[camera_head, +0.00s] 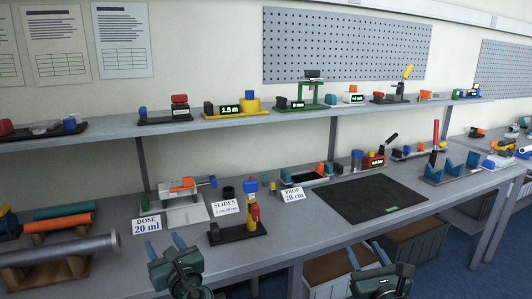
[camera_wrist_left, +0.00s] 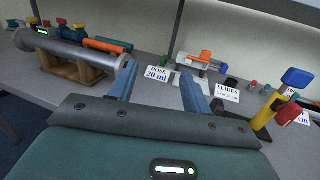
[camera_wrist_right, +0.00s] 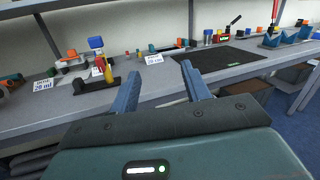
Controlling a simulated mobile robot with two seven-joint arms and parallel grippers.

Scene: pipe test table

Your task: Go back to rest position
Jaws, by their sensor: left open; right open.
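My left gripper (camera_head: 166,246) is at the front edge of the table in the head view, with its blue fingers apart and nothing between them. It also shows in the left wrist view (camera_wrist_left: 158,85), open and empty, pointing toward the "DOSE 20 ml" card. My right gripper (camera_head: 366,256) is further right, in front of the table edge below the black mat. In the right wrist view (camera_wrist_right: 160,85) its two fingers are spread and empty. Both grippers are apart from the objects on the table.
The grey table (camera_head: 290,222) holds a metal pipe (camera_head: 70,249) on wooden cradles, a DOSE card (camera_head: 146,225), a SLIDES card (camera_head: 225,207), a red and yellow device on a black base (camera_head: 238,236), a PROP card (camera_head: 291,194) and a black mat (camera_head: 370,199). A shelf (camera_head: 225,119) with several devices runs above.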

